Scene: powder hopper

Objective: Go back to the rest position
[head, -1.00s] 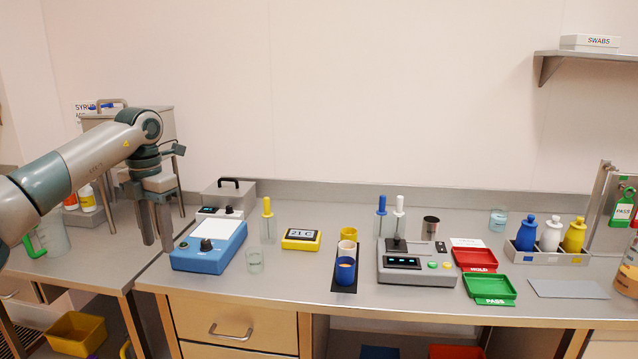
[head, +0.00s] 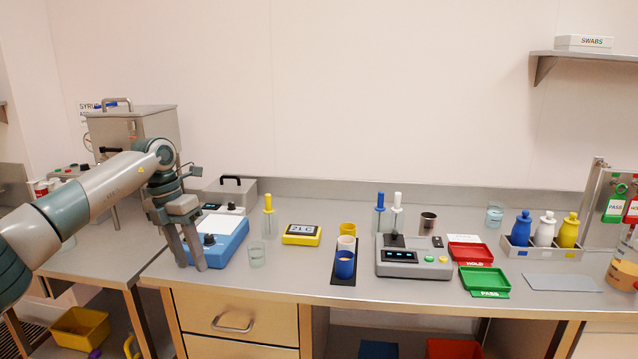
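My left arm comes in from the left and its gripper (head: 191,266) points down. Its two fingers are apart with a narrow gap, and nothing shows between them. The fingers hang in front of the left part of the blue device (head: 228,243) and hide some of it; I cannot tell whether they touch it. My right gripper is not in view. Behind my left arm stands a steel hopper (head: 150,125) with a handled lid; the arm hides its lower part.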

